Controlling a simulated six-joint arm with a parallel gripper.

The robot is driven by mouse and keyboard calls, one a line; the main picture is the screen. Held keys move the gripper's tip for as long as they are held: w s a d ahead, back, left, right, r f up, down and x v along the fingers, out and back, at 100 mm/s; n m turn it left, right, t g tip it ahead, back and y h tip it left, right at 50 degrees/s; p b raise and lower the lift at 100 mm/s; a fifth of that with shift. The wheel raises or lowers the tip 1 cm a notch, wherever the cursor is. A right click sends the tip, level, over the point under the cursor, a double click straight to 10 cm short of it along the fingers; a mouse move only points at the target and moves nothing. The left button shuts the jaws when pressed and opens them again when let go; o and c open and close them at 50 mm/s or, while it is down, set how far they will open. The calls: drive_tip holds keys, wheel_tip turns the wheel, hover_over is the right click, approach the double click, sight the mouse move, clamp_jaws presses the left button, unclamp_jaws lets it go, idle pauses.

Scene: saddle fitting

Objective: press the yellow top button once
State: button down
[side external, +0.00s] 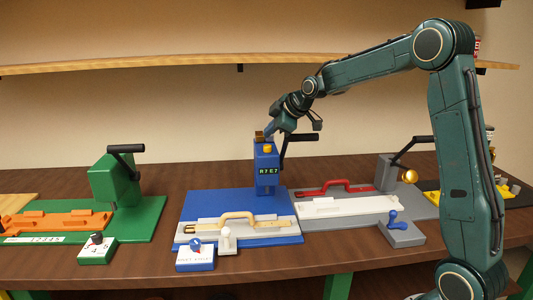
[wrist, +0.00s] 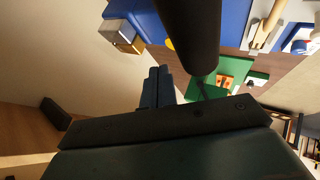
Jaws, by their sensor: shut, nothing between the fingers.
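The yellow button (side external: 267,149) sits at the upper part of the blue station's column (side external: 269,176), above a small display reading "R7E7". In the wrist view a sliver of the yellow button (wrist: 170,44) shows beside a large dark cylinder that covers the rest. My gripper (side external: 268,132) is shut and empty, its blue fingers pointing down close to the top of the column, above the button. The fingers also show in the wrist view (wrist: 157,72), apart from the button in the picture. Whether they touch the column's top cannot be told.
A brass-coloured block (side external: 259,136) is at the column top, left of my fingers. The blue station's black lever (side external: 301,137) extends right, close to my gripper. A green station (side external: 118,182) stands left and a grey one (side external: 390,172) right. A wooden shelf (side external: 200,62) runs behind.

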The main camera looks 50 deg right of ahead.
sight(269, 146)
drive_tip(key=shift+f, duration=0.65)
drive_tip(key=shift+f, duration=0.15)
idle(1.6)
drive_tip(key=shift+f, duration=0.3)
drive_tip(key=shift+s+f, duration=0.25)
drive_tip(key=shift+f, duration=0.75)
idle(2.0)
drive_tip(key=shift+d+r, duration=0.3)
drive_tip(key=shift+r, duration=0.15)
idle(0.3)
drive_tip(key=shift+w+d+r, duration=0.1)
drive_tip(key=shift+w+r, duration=0.1)
drive_tip(key=shift+r, duration=0.85)
drive_tip(key=shift+a+r, duration=0.2)
drive_tip(key=shift+r, duration=1.3)
